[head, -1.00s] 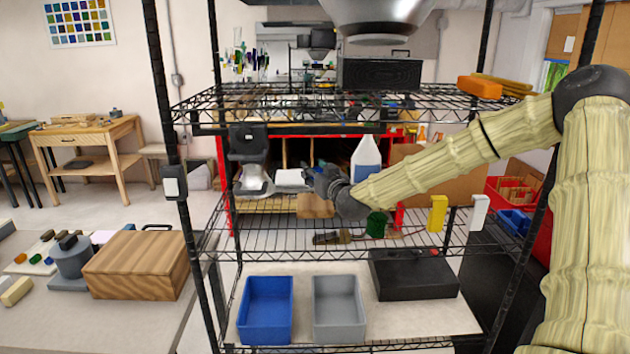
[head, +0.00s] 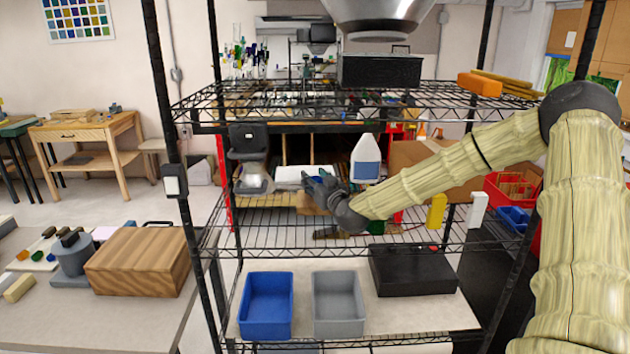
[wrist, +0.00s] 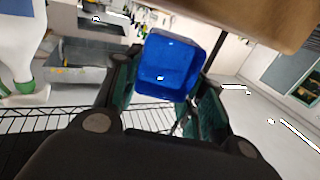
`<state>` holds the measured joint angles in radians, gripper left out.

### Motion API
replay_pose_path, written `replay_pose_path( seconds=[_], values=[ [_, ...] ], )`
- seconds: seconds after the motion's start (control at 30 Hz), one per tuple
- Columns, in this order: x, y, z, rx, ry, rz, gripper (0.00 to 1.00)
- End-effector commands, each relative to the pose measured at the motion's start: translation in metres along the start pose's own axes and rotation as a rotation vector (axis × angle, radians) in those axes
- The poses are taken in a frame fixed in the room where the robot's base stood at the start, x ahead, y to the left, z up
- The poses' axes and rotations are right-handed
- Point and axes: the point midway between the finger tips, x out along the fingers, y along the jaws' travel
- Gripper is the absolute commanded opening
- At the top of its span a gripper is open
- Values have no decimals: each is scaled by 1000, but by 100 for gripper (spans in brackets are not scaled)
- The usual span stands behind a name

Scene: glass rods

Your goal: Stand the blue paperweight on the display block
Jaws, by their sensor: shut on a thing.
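In the wrist view the blue paperweight (wrist: 168,66), a glossy block-like piece, sits between the two fingers of my gripper (wrist: 160,100), which is shut on it. The paperweight is tilted in that view. In the head view my gripper (head: 316,184) is over the middle shelf, with a little blue showing at its tip. A brown wooden block (head: 308,205) is just below and partly behind the gripper. It may be the display block; I cannot tell for certain. In the wrist view a brown surface (wrist: 245,18) fills the upper edge, close to the paperweight.
A lamp-like device (head: 252,160) stands left of the gripper, with a white flat item (head: 290,173) beside it. A white bottle with a blue label (head: 366,160) stands to the right. Yellow (head: 436,211) and white (head: 478,210) blocks stand farther right. Shelf wires and posts surround the arm.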

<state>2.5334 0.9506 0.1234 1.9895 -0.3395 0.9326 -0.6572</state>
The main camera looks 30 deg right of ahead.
Motion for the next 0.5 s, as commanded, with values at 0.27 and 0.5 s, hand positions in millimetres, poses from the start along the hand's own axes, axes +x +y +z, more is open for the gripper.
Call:
replay_pose_path(
  seconds=[0.27,0.5],
  values=[
    [0,0,7,-1,1,0,8],
    [0,0,10,0,-2,0,53]
  ],
)
